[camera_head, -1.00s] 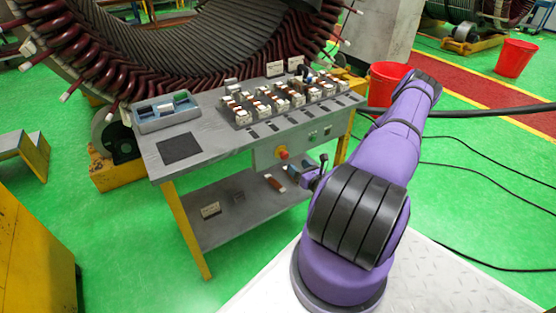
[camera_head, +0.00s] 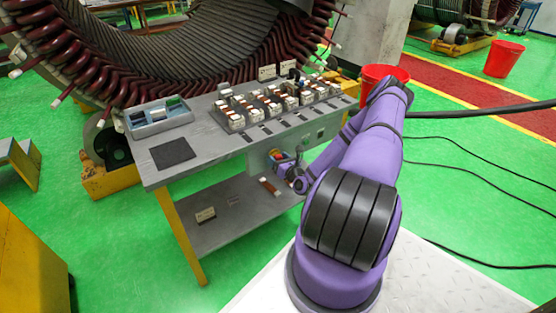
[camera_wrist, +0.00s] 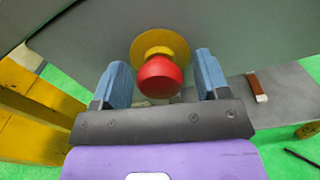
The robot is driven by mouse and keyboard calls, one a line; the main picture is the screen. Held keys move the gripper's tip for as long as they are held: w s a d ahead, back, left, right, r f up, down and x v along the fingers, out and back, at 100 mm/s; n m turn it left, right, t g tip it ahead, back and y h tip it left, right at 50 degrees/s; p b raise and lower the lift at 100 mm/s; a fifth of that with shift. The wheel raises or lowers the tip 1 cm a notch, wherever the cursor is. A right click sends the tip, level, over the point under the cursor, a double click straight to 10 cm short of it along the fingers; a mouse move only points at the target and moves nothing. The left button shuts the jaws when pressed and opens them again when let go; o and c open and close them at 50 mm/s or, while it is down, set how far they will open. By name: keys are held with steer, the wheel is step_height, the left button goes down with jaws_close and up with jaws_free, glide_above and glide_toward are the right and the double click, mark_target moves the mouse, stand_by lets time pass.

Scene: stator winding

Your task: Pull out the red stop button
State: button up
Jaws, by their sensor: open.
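The red stop button (camera_wrist: 160,77) is a round red knob on a yellow round base (camera_wrist: 158,46), set in the grey front panel of the workbench. In the wrist view it lies between the two blue fingers of my gripper (camera_wrist: 164,82), with a gap on each side. My gripper is open and touches neither side of the knob as far as I can see. In the head view the button (camera_head: 276,155) is small on the bench front, with my gripper (camera_head: 284,159) right at it. The wrist hides part of the fingers there.
The grey workbench (camera_head: 222,170) carries a tray (camera_head: 160,127) and rows of small parts. A brown-white piece (camera_head: 268,186) lies on its lower shelf. A yellow leg (camera_wrist: 40,115) stands left in the wrist view. A red bucket (camera_head: 385,76) stands behind my arm.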

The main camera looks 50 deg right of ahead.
steer(key=shift+w, duration=0.15)
steer(key=shift+c, duration=0.5)
jaws_close()
steer(key=shift+s, duration=0.45)
steer(key=shift+o, duration=0.5)
jaws_free()
steer(key=v, duration=1.1)
steer(key=shift+w, duration=0.1)
